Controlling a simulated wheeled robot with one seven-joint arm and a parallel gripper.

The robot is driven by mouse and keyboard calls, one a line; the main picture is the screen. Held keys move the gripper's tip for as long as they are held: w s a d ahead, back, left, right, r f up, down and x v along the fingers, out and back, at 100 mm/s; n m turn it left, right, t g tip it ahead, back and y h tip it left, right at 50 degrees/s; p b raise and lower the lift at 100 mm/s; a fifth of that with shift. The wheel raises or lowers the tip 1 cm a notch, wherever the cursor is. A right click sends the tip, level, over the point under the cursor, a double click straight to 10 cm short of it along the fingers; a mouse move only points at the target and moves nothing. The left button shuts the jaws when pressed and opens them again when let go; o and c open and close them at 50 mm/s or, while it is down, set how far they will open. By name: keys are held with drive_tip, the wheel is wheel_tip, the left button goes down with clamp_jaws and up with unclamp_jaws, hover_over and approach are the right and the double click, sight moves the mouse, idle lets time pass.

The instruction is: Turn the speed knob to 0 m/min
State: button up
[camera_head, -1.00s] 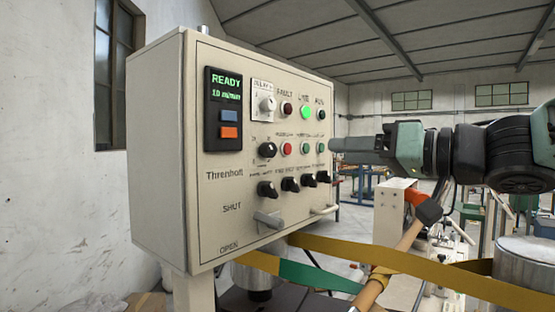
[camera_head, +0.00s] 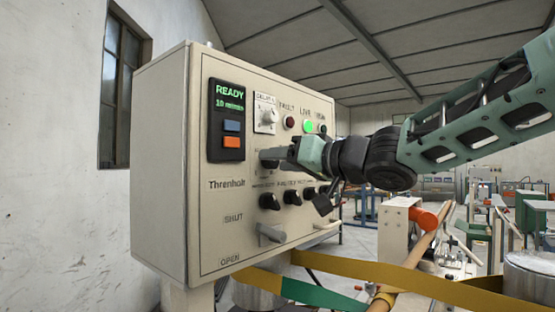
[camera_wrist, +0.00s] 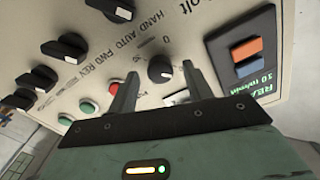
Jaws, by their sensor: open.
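The speed knob (camera_wrist: 160,68), black with a pale pointer line, sits on the cream control panel beside a printed 0. My gripper (camera_wrist: 159,73) is open in the wrist view, with one finger on each side of the knob and visible gaps to both. I cannot tell how far the fingers reach along it. The display (camera_head: 228,97) shows READY and 10 m/min in green.
A red button (camera_wrist: 115,87) and a green button (camera_wrist: 88,108) are close to one finger. Black selector knobs (camera_head: 293,195) line the row below my gripper. A grey lever (camera_head: 271,234) juts from the panel's lower part. A yellow band (camera_head: 400,282) crosses below.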

drive_tip(key=shift+w+a, duration=0.4)
drive_tip(key=shift+a, duration=0.05)
drive_tip(key=c, duration=1)
drive_tip(key=shift+o, duration=0.2)
drive_tip(key=shift+n, duration=0.3)
